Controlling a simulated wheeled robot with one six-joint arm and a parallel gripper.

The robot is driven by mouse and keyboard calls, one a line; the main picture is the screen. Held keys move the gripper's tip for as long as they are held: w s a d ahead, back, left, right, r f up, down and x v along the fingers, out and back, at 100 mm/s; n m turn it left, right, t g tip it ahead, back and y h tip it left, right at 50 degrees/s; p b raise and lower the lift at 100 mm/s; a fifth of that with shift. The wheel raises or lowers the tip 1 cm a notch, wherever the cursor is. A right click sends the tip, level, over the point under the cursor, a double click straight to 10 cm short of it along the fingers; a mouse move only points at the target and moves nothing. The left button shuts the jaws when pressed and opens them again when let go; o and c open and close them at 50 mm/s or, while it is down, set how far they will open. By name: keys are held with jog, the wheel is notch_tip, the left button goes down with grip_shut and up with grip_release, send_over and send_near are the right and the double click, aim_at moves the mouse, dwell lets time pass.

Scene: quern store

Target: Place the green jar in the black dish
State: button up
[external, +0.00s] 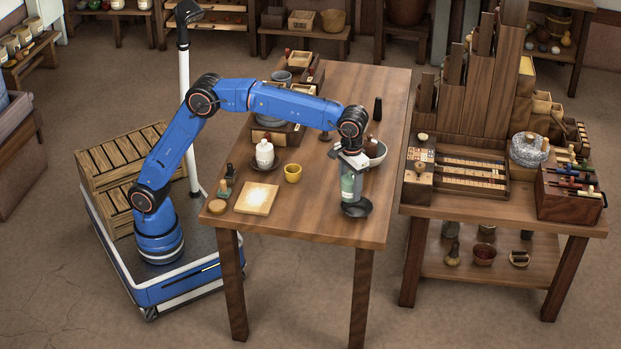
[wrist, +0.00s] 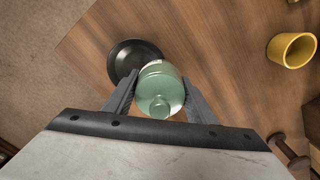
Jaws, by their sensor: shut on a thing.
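The green jar (external: 347,186) is held upright between the fingers of my gripper (external: 350,172), near the right front of the table. In the wrist view the jar (wrist: 160,88) sits between the two grey fingers of my gripper (wrist: 158,100), its knobbed lid facing the camera. The black dish (external: 357,208) is on the table just below the jar. In the wrist view the dish (wrist: 128,58) shows to the upper left of the jar, partly hidden by it. I cannot tell whether the jar touches the dish.
A yellow cup (external: 292,173), a pale square board (external: 257,198) and a white lidded jar (external: 265,154) stand to the left. A white bowl (external: 375,152) is behind my gripper. The table's right edge is close to the dish. The front middle of the table is clear.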

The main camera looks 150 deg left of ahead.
jog(key=shift+f, duration=0.1)
jog(key=o, duration=1.3)
jog(key=shift+o, duration=0.2)
notch_tip(320, 180, up, 13)
jog(key=shift+f, duration=0.1)
jog(key=shift+r, duration=0.2)
